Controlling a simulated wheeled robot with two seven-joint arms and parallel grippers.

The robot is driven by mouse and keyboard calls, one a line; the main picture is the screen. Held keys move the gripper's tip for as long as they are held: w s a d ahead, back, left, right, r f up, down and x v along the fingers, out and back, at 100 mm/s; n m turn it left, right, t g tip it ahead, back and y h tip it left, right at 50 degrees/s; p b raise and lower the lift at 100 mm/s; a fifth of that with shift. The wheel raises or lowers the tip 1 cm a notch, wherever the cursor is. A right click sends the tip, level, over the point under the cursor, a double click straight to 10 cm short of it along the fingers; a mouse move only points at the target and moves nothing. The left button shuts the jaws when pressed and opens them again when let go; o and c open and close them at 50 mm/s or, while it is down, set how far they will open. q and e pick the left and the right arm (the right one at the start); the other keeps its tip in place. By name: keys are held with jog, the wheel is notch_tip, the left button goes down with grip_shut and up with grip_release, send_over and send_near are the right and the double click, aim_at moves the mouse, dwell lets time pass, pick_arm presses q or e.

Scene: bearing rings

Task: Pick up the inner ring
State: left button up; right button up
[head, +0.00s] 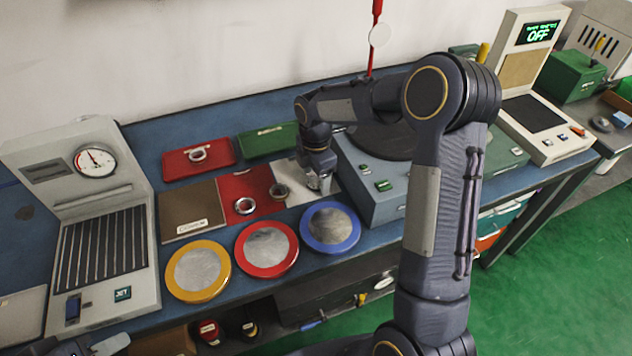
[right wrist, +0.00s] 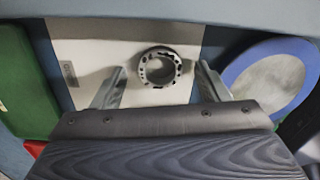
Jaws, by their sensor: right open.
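A grey metal ring (right wrist: 147,68) with a notched rim lies flat on the pale mat (right wrist: 90,40), in the right wrist view. My right gripper (right wrist: 161,74) is open above the mat, one finger on each side of the ring, with a gap on both sides. In the head view my right gripper (head: 319,184) points down over the pale mat and hides the ring there. My left gripper (head: 108,345) shows only partly at the bottom left.
Yellow (head: 198,271), red (head: 266,248) and blue (head: 331,228) rimmed discs line the bench front. A grey-blue machine (head: 372,185) stands close right of my right gripper. A green tray (head: 267,140) lies behind, and a gauge unit (head: 100,250) stands at the left.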

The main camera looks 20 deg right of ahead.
jog(key=shift+f, duration=0.35)
jog(key=c, duration=1.1)
jog(key=shift+r, duration=0.1)
